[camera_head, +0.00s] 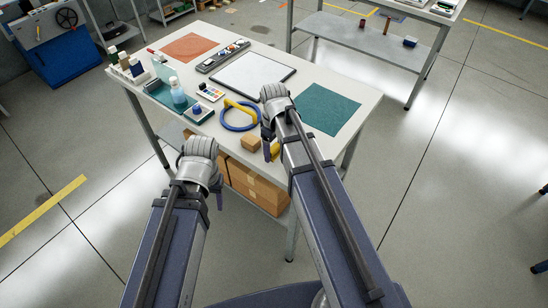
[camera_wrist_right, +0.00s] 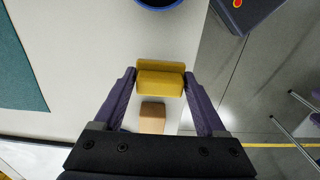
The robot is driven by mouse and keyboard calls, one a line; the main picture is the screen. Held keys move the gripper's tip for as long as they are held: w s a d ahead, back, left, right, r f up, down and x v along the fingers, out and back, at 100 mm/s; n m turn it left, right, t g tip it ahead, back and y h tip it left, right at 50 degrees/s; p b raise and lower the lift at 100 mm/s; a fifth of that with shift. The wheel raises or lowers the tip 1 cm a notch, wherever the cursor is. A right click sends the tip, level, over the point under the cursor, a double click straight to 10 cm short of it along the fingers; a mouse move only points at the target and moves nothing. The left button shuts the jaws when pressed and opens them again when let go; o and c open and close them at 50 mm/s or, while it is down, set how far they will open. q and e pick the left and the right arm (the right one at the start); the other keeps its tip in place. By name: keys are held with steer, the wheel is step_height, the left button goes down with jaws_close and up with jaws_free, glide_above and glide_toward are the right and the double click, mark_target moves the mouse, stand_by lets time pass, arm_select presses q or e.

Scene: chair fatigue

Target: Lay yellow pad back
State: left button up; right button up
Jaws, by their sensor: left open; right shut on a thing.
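The yellow pad (camera_wrist_right: 160,78) is between the two fingertips of my right gripper (camera_wrist_right: 159,86), which is shut on it. In the head view the pad (camera_head: 274,150) shows partly behind my right arm, near the front edge of the white table. I cannot tell whether it touches the tabletop. My right gripper (camera_head: 267,149) is largely hidden there by its own wrist. My left gripper (camera_head: 217,194) is open and empty, low in front of the table edge.
A small tan block (camera_head: 250,143) lies beside the pad and also shows in the wrist view (camera_wrist_right: 152,117). A blue and yellow ring (camera_head: 239,116), a teal mat (camera_head: 330,110) and a framed white board (camera_head: 253,76) lie on the table (camera_head: 210,129). Cardboard boxes (camera_head: 258,187) stand below.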

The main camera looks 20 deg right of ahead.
mark_target(274, 156)
steer(key=shift+f+b, duration=1.3)
steer(key=shift+f, duration=0.3)
steer(key=shift+f, duration=0.25)
steer(key=o, duration=1.2)
steer(key=shift+o, duration=0.2)
steer(key=shift+s, duration=0.1)
steer(key=shift+r, duration=0.2)
step_height(274, 156, up, 12)
steer(key=p, duration=1.2)
steer(key=shift+r, duration=0.1)
steer(key=s+a+m+h, duration=0.1)
steer(key=s+a+m, duration=0.2)
steer(key=s+a, duration=0.7)
steer(key=s, duration=0.4)
steer(key=shift+a+m, duration=0.25)
steer(key=shift+m, duration=0.15)
